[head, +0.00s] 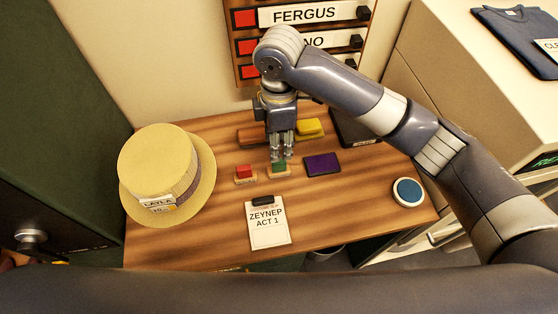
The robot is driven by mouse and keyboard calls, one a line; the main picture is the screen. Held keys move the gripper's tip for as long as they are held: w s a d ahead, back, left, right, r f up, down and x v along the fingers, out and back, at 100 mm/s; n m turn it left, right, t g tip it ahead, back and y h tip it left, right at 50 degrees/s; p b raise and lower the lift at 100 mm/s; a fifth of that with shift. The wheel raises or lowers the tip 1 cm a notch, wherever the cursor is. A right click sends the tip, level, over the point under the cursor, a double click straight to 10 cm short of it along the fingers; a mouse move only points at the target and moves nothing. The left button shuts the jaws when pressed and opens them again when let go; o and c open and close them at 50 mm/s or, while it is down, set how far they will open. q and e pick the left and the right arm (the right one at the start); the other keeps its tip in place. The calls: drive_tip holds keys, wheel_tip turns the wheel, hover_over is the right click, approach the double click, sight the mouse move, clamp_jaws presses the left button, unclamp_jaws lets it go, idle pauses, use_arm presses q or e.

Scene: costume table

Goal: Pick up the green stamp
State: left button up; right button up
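The green stamp (279,167) is a small green block on a wooden base, upright on the wooden table near its middle. My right gripper (282,156) points down right at the stamp, its fingertips overlapping the stamp's top and back in the head view. A gap shows between the two fingers, about as wide as the stamp's handle. I cannot tell whether they touch it or sit just above or behind it. My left gripper is not in view.
A red stamp (244,172) stands close on the left. A purple pad (323,164) lies to the right and a yellow one (309,127) behind. A card (268,222) lies in front. A straw hat (165,172) fills the left; a round blue-topped item (408,191) is at the right edge.

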sight(279, 163)
drive_tip(key=shift+w+d+f, duration=0.1)
drive_tip(key=shift+d+f, duration=0.05)
drive_tip(key=shift+f, duration=0.15)
wheel_tip(279, 163, down, 4)
drive_tip(key=shift+f+p, duration=0.15)
drive_tip(key=shift+p, duration=0.35)
drive_tip(key=f+p, duration=0.1)
drive_tip(key=f, duration=0.1)
drive_tip(key=f+p, duration=0.1)
drive_tip(key=f, duration=0.2)
drive_tip(key=shift+w, duration=0.2)
drive_tip(key=shift+f, duration=0.25)
drive_tip(key=shift+c, duration=0.5)
clamp_jaws()
